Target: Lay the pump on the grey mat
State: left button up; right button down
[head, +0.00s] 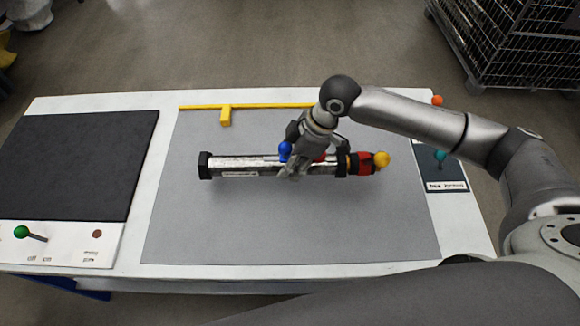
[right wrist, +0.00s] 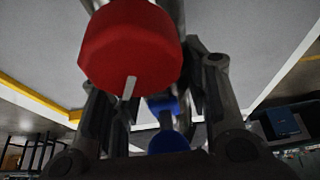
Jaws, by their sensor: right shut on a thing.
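The pump (head: 240,167) is a long silver cylinder with black end caps, lying level across the middle of the grey mat (head: 290,225) in the head view. A blue knob (head: 285,149) sits on its side, and a red band and a yellow ball (head: 381,159) are at its right end. My right gripper (head: 291,173) is shut on the pump near its middle, from above. In the right wrist view a red knob (right wrist: 130,50) and a blue part (right wrist: 168,140) show between the fingers. I cannot tell whether the pump touches the mat. My left gripper is out of view.
A yellow bar (head: 250,106) with a short stub runs along the mat's far edge. A dark panel (head: 75,165) and a green-knobbed lever (head: 22,232) are at left. A small dark plate (head: 440,170) with a teal knob is at right. The mat's front is clear.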

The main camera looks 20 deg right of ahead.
jog(key=shift+w+a+f, duration=0.15)
jog(key=shift+w, duration=0.1)
jog(key=shift+f, duration=1.55)
jog(key=c, duration=0.8)
grip_release()
jog(key=shift+s+f, duration=0.1)
jog(key=shift+f, duration=0.05)
jog(key=v, duration=1.2)
